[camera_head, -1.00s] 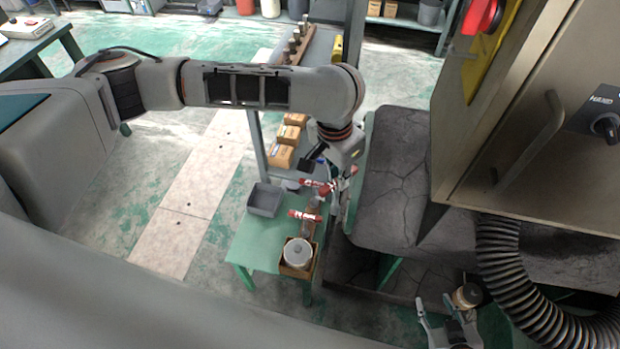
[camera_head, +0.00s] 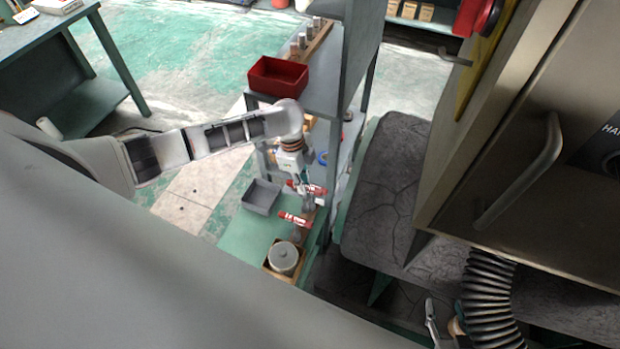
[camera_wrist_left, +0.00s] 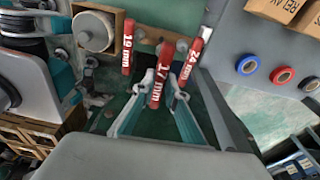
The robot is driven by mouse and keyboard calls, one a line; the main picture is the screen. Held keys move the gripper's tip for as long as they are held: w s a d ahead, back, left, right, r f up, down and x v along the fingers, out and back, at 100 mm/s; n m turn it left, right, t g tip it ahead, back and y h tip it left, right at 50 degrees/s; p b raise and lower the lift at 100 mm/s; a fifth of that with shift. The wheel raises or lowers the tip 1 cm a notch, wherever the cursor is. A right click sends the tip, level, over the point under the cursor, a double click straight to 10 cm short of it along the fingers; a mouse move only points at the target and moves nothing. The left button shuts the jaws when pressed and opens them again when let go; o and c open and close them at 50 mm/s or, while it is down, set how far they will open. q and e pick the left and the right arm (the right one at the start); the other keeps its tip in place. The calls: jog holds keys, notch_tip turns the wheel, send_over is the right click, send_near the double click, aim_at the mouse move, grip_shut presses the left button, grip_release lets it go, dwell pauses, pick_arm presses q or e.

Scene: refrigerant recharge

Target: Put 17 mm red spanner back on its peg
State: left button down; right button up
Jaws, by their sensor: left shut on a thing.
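My left gripper (camera_wrist_left: 155,90) is shut on the 17 mm red spanner (camera_wrist_left: 158,72), its red handle between the fingers in the left wrist view. The spanner is between the 19 mm red spanner (camera_wrist_left: 127,47) on the left and the 24 mm red spanner (camera_wrist_left: 191,61) on the right. Round peg ends (camera_wrist_left: 182,45) show just beyond it; I cannot tell whether it touches a peg. In the head view, my left gripper (camera_head: 301,178) points down at the spanner row, with the 19 mm spanner (camera_head: 294,219) nearer. My right gripper (camera_head: 436,314) is partly cut off at the bottom.
A pot in a wooden box (camera_head: 283,258) and a grey bin (camera_head: 261,196) stand beside the row on the green table (camera_head: 240,238). A shelf unit with a red bin (camera_head: 278,77) rises behind my left arm. A cabinet and ribbed hose (camera_head: 490,295) fill the right.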

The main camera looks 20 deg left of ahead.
pick_arm(q)
jog(key=shift+s+f, duration=0.2)
jog(key=shift+a+f+b, duration=0.1)
jog(key=shift+f+b, duration=0.45)
jog(key=shift+b, duration=0.15)
notch_tip(320, 180, down, 3)
jog(key=b, duration=0.3)
jog(key=shift+f, duration=0.1)
jog(key=shift+f+b, duration=0.3)
jog(key=shift+b, duration=0.3)
jog(key=shift+r, duration=0.1)
